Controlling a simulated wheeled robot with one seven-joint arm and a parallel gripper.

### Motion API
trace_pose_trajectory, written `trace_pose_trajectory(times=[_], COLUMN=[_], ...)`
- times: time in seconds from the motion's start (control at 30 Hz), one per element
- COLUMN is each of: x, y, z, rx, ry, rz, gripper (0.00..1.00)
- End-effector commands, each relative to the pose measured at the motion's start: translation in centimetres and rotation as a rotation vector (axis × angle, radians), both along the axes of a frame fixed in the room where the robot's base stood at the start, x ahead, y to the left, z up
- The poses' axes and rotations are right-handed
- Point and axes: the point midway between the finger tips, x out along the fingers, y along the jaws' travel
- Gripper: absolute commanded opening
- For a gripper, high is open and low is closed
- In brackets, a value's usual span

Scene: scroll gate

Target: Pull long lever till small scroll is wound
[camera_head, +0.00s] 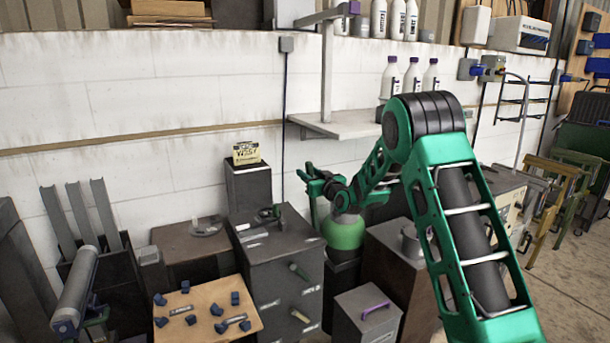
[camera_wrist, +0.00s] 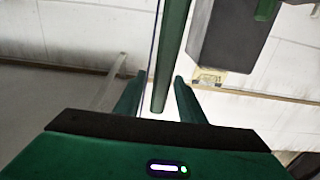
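A long green bar, which looks like the long lever (camera_head: 313,213), stands upright below my gripper (camera_head: 312,176) in the head view. In the wrist view the bar (camera_wrist: 172,50) comes down from the top edge, and its rounded end lies between the two fingers of my gripper (camera_wrist: 158,100). The fingers are apart, with a gap showing on each side of the bar. I cannot tell which thing is the small scroll. A yellow printed card (camera_head: 246,153) stands on a dark box, and it also shows in the wrist view (camera_wrist: 208,77).
A dark cabinet (camera_head: 283,265) with small handles stands below my gripper. A green-topped cylinder (camera_head: 345,232) stands close to its right. A wall shelf (camera_head: 340,124) with a post is above. A grey roller (camera_head: 75,290) and a wooden board (camera_head: 212,312) with blue pieces are at left.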

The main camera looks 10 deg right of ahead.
Motion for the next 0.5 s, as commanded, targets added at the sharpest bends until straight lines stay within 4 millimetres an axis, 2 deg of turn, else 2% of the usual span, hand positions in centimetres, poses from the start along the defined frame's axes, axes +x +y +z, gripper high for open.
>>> trace_pose_trajectory(times=[0.2,0.5], x=[2.1,2.5], y=[0.5,0.6], z=[0.0,0.0], rx=[0.0,0.001], ry=[0.0,0.0], rz=[0.001,0.0], gripper=[0.36,0.36])
